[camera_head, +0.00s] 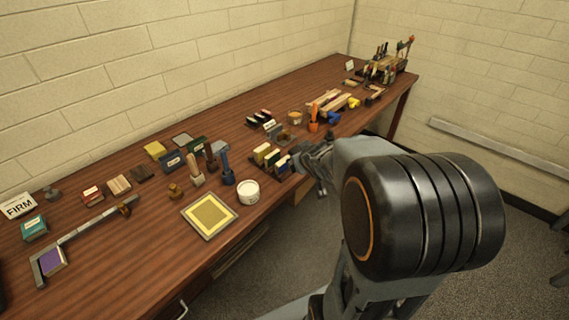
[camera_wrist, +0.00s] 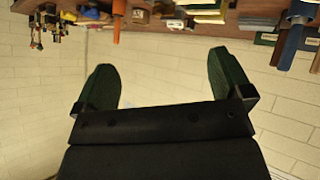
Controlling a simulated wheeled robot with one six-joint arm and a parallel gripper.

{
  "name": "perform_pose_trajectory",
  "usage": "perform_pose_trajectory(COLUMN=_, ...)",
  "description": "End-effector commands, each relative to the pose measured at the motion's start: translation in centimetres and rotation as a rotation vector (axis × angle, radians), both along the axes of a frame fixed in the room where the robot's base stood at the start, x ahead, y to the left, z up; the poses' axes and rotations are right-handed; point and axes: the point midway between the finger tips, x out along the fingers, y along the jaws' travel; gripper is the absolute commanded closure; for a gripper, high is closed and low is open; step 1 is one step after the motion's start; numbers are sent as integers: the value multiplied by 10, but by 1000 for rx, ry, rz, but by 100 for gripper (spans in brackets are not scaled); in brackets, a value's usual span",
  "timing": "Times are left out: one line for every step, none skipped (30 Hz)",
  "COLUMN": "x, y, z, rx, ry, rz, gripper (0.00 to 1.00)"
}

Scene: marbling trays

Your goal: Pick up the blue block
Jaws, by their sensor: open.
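Several blue things show, and I cannot tell for sure which is the blue block. A small dark blue block (camera_head: 282,165) with a pale face stands at the right end of a short row, near the table's front edge. A blue rounded piece (camera_head: 333,118) lies farther back, beside an orange tool. A dark blue box (camera_head: 173,162) with a label stands at the left. My gripper (camera_head: 319,168) is at the table's front edge, just right of the row. In the wrist view, my gripper (camera_wrist: 163,68) has its two green fingers spread, with nothing between them.
The wooden table (camera_head: 160,235) carries many small things. A white tub (camera_head: 248,192) and a framed yellow tray (camera_head: 210,213) lie left of my gripper. An upright orange tool (camera_head: 313,118) stands behind it. Wooden racks (camera_head: 385,68) stand at the far end. The front left tabletop has bare room.

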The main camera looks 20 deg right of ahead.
Motion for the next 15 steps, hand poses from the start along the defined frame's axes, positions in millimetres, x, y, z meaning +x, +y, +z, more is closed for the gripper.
perform_pose_trajectory(x=11, y=-16, z=-10, rx=5, ry=-33, rz=38, gripper=0)
perform_pose_trajectory(x=18, y=-22, z=-15, rx=9, ry=-62, rz=74, gripper=0)
perform_pose_trajectory(x=25, y=-29, z=-22, rx=21, ry=-99, rz=119, gripper=0)
perform_pose_trajectory(x=28, y=-33, z=-28, rx=34, ry=-123, rz=155, gripper=0)
perform_pose_trajectory(x=31, y=-35, z=-34, rx=52, ry=-146, rz=191, gripper=0)
perform_pose_trajectory(x=33, y=-38, z=-41, rx=79, ry=-174, rz=237, gripper=0)
perform_pose_trajectory(x=33, y=-39, z=-47, rx=103, ry=-192, rz=271, gripper=0)
perform_pose_trajectory(x=33, y=-39, z=-52, rx=127, ry=-209, rz=303, gripper=0)
perform_pose_trajectory(x=32, y=-39, z=-58, rx=162, ry=-231, rz=343, gripper=0)
perform_pose_trajectory(x=31, y=-39, z=-62, rx=187, ry=-245, rz=370, gripper=0)
perform_pose_trajectory(x=29, y=-38, z=-66, rx=212, ry=-258, rz=395, gripper=0)
perform_pose_trajectory(x=26, y=-38, z=-70, rx=244, ry=-274, rz=425, gripper=0)
perform_pose_trajectory(x=25, y=-37, z=-73, rx=266, ry=-285, rz=444, gripper=0)
perform_pose_trajectory(x=23, y=-36, z=-75, rx=286, ry=-294, rz=462, gripper=0)
perform_pose_trajectory(x=20, y=-35, z=-78, rx=309, ry=-304, rz=481, gripper=0)
